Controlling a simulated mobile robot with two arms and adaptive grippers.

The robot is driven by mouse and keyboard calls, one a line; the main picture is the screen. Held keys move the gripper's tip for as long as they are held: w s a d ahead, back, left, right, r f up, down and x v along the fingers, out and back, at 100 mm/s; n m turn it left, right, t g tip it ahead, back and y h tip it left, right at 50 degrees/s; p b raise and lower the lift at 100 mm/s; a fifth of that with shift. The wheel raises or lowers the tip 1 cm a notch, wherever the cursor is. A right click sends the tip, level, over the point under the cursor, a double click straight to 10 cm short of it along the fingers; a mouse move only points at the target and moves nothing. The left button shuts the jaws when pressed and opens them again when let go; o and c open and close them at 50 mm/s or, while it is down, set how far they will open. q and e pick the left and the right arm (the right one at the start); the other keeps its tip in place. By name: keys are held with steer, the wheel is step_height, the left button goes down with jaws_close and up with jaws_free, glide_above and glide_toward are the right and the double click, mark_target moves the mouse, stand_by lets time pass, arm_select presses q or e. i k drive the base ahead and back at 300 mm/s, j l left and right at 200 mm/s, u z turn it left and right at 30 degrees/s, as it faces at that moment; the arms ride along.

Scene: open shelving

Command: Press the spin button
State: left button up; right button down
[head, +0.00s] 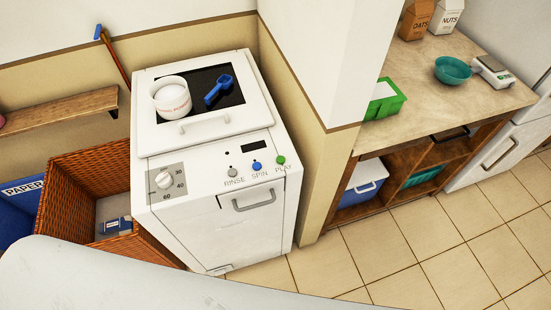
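A white top-loading washing machine (210,150) stands left of centre in the head view. Its front panel carries a row of small round buttons above printed labels. The blue spin button (257,166) sits above the word SPIN, between the grey rinse button (233,172) and the green play button (281,160). A dial (164,180) with numbers is on the left of the panel, and a small dark display (254,146) is above the buttons. Neither of my grippers shows in this view, and nothing touches the buttons.
A white tub (172,98) and a blue scoop (219,89) are on the machine's lid. A wicker basket (85,180) and a blue paper bin (22,205) stand left. A wall corner (320,70) and wooden shelving (440,110) are right. Tiled floor (440,240) is clear at lower right.

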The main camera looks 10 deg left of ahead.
mark_target(257, 166)
steer(key=j+z, duration=0.3)
steer(key=j, duration=0.5)
steer(key=k+j+z, duration=0.1)
steer(key=j+z, duration=0.15)
steer(key=j, duration=0.95)
steer(key=k, duration=0.05)
